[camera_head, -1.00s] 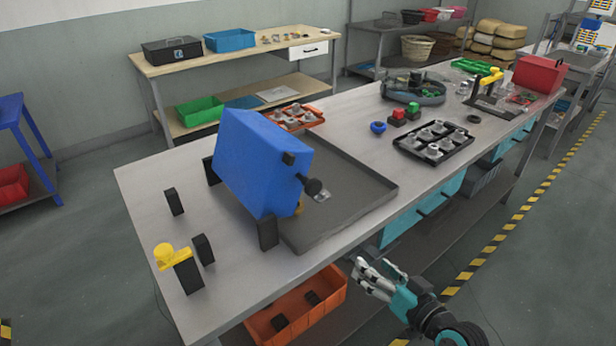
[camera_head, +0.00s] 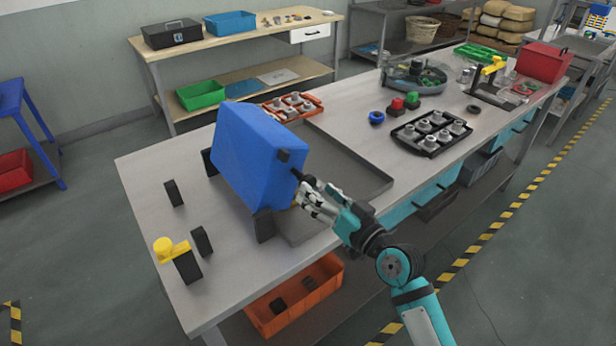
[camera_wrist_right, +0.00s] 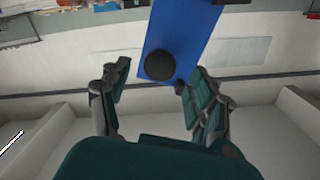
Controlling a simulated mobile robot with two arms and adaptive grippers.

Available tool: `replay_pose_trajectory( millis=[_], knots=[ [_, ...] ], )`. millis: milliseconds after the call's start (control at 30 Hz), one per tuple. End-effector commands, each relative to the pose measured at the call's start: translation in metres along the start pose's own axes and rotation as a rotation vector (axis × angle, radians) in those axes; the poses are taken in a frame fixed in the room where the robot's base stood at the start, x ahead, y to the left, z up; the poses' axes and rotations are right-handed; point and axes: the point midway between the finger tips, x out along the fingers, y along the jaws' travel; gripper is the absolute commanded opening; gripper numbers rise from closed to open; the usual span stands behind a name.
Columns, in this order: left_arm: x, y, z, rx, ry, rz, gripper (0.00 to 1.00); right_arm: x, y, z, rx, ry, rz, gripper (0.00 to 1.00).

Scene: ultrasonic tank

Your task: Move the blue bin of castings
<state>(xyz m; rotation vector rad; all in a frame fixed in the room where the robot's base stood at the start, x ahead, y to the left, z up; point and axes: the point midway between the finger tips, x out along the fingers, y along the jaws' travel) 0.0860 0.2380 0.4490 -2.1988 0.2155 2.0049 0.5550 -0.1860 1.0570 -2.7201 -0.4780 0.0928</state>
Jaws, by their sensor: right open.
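A large blue box (camera_head: 255,160) stands on the grey workbench, the biggest blue thing there. I cannot see into it, so no castings show inside it. A black round knob sticks out of its right face; in the right wrist view the knob (camera_wrist_right: 156,66) stands out in front of the blue face (camera_wrist_right: 180,35). My right gripper (camera_head: 302,196) is at that side of the box, fingers pointing at the knob. In the wrist view the open gripper's fingers (camera_wrist_right: 154,80) lie left and right of the knob, with gaps on both sides. My left gripper is out of view.
A grey shallow tray (camera_head: 365,184) lies beside the blue box. Black blocks and a yellow-topped fixture (camera_head: 172,250) stand at the near left. A black tray of grey castings (camera_head: 432,132) is farther right. A smaller blue bin (camera_head: 230,24) sits on the back table.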

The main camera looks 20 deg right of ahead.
Motion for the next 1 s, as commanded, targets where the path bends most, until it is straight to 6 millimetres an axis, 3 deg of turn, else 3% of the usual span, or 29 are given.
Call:
replay_pose_trajectory(
  millis=[100,300,667,1000],
  knots=[
    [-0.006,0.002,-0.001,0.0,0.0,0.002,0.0,0.022,-0.002,-0.002,0.002,0.001,-0.001,0.62],
    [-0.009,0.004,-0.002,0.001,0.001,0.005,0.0,0.041,0.0,0.0,0.001,0.0,0.0,0.62],
    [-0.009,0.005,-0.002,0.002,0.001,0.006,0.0,0.045,0.0,0.001,0.0,0.0,0.0,0.61],
    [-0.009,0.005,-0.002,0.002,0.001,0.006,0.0,0.045,0.0,0.001,0.0,-0.001,0.0,0.16]
  ],
)
